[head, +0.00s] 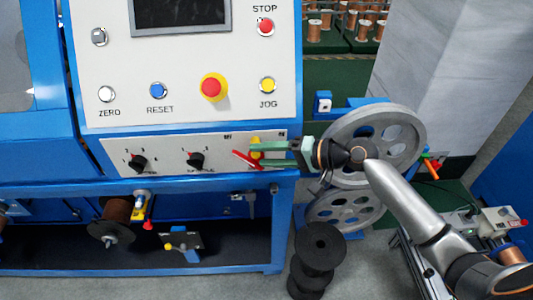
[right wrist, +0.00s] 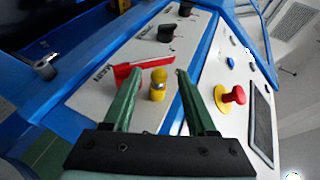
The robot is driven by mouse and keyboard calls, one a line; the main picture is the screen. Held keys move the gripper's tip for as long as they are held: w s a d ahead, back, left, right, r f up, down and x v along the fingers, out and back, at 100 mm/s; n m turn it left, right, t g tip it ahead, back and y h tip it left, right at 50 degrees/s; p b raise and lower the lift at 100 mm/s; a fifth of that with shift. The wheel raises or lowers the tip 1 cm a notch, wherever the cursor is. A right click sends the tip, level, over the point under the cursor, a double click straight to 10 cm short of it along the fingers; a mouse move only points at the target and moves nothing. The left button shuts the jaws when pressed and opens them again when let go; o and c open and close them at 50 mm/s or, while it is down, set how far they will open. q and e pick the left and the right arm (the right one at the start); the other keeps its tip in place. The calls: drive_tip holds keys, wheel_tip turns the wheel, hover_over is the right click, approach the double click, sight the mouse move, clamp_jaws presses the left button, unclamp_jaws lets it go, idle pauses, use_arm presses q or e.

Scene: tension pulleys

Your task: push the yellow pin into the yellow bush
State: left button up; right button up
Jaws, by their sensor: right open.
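In the head view, a small yellow piece, the yellow pin and bush together (head: 256,148), shows at the right end of the machine's lower panel. In the right wrist view it shows as two yellow parts (right wrist: 158,84) with a grey bit between them; I cannot tell how deep the pin sits in the bush. My right gripper (head: 258,150) is open and empty, its green fingers pointing left at the panel. In the right wrist view its fingertips (right wrist: 159,71) lie on either side of the yellow parts, with visible gaps. My left gripper is not in view.
A red lever (head: 247,160) lies close beside the yellow parts and near one fingertip. Black selector knobs (head: 195,160) are further left on the panel. A red emergency button (head: 212,87) is above. A large grey pulley wheel (head: 400,150) stands behind my right wrist. Black spools (head: 318,245) are stacked below.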

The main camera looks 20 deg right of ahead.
drive_tip(key=shift+o, duration=1.2)
drive_tip(key=s+d+r, duration=0.2)
drive_tip(key=d+r, duration=0.1)
drive_tip(key=d, duration=0.5)
drive_tip(key=shift+s+r, duration=0.2)
drive_tip(key=s+a+f+n+h, duration=0.15)
drive_tip(key=s+f, duration=0.25)
drive_tip(key=f, duration=0.4)
drive_tip(key=s+a+f+n+h, duration=0.1)
drive_tip(key=s+a+f+h, duration=0.2)
drive_tip(key=f, duration=0.5)
drive_tip(key=s+f+n+h, duration=0.2)
drive_tip(key=s+f, duration=0.3)
drive_tip(key=f, duration=0.4)
drive_tip(key=s+a+f+n+h, duration=0.1)
drive_tip(key=s+a+f+n, duration=0.2)
drive_tip(key=s, duration=0.5)
drive_tip(key=shift+a+n+t+h, duration=0.3)
drive_tip(key=shift+a+n+h, duration=0.05)
drive_tip(key=shift+a+n, duration=0.1)
drive_tip(key=shift+f, duration=0.1)
